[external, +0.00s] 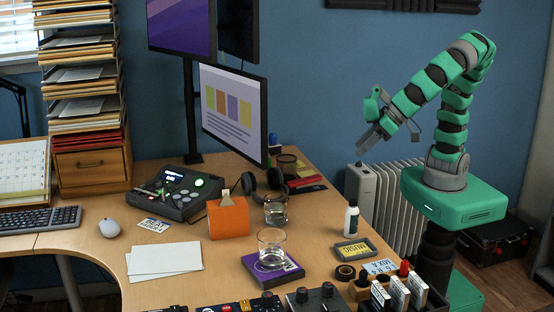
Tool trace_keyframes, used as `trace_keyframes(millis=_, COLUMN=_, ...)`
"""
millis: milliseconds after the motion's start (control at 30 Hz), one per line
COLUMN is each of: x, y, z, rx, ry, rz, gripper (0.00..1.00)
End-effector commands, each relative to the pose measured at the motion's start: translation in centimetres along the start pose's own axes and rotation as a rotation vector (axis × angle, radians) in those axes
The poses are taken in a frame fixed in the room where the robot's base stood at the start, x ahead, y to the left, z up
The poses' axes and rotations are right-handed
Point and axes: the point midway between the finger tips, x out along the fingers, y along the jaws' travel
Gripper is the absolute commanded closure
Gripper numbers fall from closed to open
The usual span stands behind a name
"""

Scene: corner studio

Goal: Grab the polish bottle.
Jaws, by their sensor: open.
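The likely polish bottle (351,219) is a small white bottle with a black cap. It stands upright near the right edge of the desk, and its label is too small to read. My gripper (366,134) is open and empty, up and to the right of the bottle in the picture, well apart from it. My green arm reaches left from its base at the right of the desk. Nothing hides the bottle in this view.
A white radiator (400,200) stands behind.

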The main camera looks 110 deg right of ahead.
Motion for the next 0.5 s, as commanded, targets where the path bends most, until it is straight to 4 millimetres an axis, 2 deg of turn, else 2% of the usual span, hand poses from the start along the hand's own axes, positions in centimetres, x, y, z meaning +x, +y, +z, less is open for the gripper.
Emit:
trace_keyframes(millis=33, x=1.9, y=-0.4, z=3.7, rx=-0.003, ry=0.006, rz=0.057, gripper=0.48)
trace_keyframes(millis=200, x=5.2, y=-0.2, z=11.4, rx=0.060, ry=0.123, rz=0.209, gripper=0.48)
trace_keyframes(millis=333, x=6.4, y=0.2, z=15.3, rx=0.108, ry=0.260, rz=0.268, gripper=0.48)
trace_keyframes(millis=500, x=6.7, y=0.5, z=17.7, rx=0.160, ry=0.400, rz=0.279, gripper=0.48)
